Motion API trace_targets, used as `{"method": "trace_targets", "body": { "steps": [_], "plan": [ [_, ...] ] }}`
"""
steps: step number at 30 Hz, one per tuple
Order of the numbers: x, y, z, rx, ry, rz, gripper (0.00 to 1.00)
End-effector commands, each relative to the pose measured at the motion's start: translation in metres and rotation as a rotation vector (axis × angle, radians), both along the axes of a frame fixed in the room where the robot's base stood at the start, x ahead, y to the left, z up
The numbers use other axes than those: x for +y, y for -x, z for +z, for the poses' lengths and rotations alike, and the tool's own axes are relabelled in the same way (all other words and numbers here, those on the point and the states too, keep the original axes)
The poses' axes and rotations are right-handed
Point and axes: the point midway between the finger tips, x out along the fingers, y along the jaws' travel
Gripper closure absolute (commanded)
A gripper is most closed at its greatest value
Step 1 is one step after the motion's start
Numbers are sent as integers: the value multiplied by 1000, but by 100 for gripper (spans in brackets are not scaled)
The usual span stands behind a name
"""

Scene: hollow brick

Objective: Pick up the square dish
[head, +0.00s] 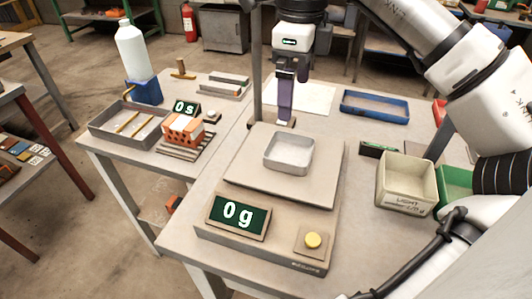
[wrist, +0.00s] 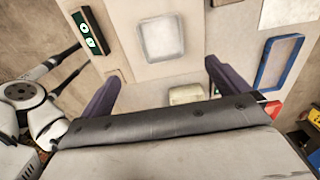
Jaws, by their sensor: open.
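The square dish (head: 289,153) is a light grey, shallow, open metal tray with rounded corners. It stands on the beige plate of the scale (head: 318,192), and appears empty. It also shows in the wrist view (wrist: 161,39), at the upper middle, beyond the fingertips. My gripper (head: 286,112) points downward just behind the dish in the head view, with its purple fingers overlapping there. In the wrist view the fingers (wrist: 161,68) are spread wide apart with nothing between them. The gripper is apart from the dish.
The scale's display (head: 238,215) reads 0 g. A cream bin (head: 406,184) and a green bin (head: 455,187) stand to the right. A blue tray (head: 375,106) lies behind. A thin post (head: 257,60) rises left of my gripper. A side table at left holds bricks (head: 184,129).

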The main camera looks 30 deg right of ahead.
Motion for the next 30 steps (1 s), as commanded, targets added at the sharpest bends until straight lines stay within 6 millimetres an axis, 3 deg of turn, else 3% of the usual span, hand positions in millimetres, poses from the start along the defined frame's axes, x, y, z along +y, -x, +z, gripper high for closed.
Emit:
{"method": "trace_targets", "body": {
  "steps": [12, 19, 25, 30],
  "plan": [
    [0, 0, -72, 2, -1, -2, 0],
    [-1, 0, -88, 2, -1, -2, 0],
    [-3, -1, -118, 2, -2, -1, 0],
    [-3, -1, -133, 1, -1, -1, 0]
  ]
}}
